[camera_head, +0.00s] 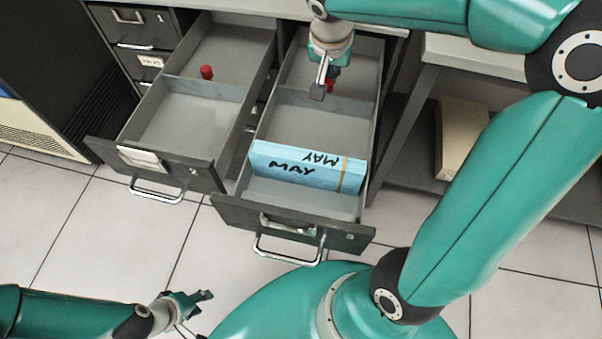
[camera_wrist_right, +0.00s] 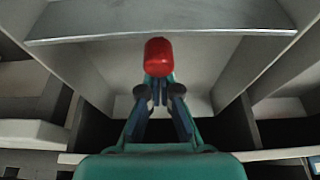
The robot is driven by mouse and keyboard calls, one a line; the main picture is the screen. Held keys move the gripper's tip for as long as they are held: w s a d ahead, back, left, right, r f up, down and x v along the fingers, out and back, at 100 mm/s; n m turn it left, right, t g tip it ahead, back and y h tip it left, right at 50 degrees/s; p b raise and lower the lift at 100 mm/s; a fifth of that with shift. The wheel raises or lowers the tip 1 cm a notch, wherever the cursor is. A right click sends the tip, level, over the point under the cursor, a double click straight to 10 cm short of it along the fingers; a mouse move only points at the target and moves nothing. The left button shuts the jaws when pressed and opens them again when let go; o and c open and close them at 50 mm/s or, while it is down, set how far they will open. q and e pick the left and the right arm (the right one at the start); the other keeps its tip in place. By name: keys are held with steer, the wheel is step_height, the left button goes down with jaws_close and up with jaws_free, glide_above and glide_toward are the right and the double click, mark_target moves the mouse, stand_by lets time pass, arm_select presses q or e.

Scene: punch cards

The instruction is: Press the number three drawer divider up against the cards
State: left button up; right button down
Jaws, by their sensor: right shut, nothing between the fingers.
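Two drawers stand open in the head view. The right one (camera_head: 292,226) holds blue cards (camera_head: 305,168) marked MAY, standing near its front. A grey divider (camera_head: 322,108) crosses this drawer further back, with empty drawer floor between it and the cards. Its red knob (camera_head: 332,84) is partly hidden by my right gripper (camera_head: 320,92). That gripper is shut and empty, beside the knob on the divider's back side. In the right wrist view the red knob (camera_wrist_right: 158,57) lies just beyond my fingertips, and the divider (camera_wrist_right: 160,24) spans the top. My left gripper (camera_head: 200,312) is open and empty, low in front.
The left drawer (camera_head: 150,160) is empty except for a divider with its own red knob (camera_head: 207,72). Closed drawers (camera_head: 132,17) are at the far left. A shelf with a beige box (camera_head: 462,135) is at the right. Tiled floor is in front.

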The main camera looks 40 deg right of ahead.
mark_target(308, 151)
steer(key=shift+s+a+f+b, duration=0.1)
steer(key=shift+s+a+b, duration=0.3)
steer(key=shift+s+a, duration=0.4)
steer(key=shift+s+a+b, duration=0.35)
steer(key=shift+s+a, duration=0.2)
steer(key=shift+a, duration=0.3)
steer(key=shift+s+a+b, duration=0.3)
steer(key=shift+s+a, duration=0.6)
steer(key=shift+a, duration=0.2)
steer(key=shift+s+a+b, duration=0.25)
steer(key=shift+s+a, duration=0.6)
steer(key=shift+a, duration=0.25)
steer(key=shift+s+a, duration=1.05)
steer(key=shift+a, duration=0.25)
steer(key=shift+s+a, duration=1.05)
steer(key=shift+a, duration=0.3)
steer(key=shift+s+a, duration=1.05)
steer(key=shift+a, duration=0.25)
steer(key=shift+w+d+b, duration=0.1)
steer(key=shift+b, duration=0.25)
steer(key=p+v, duration=0.6)
steer(key=v, duration=0.1)
steer(key=shift+w+r, duration=0.1)
steer(key=shift+r, duration=0.2)
steer(key=shift+p+v, duration=0.55)
steer(key=shift+v, duration=0.25)
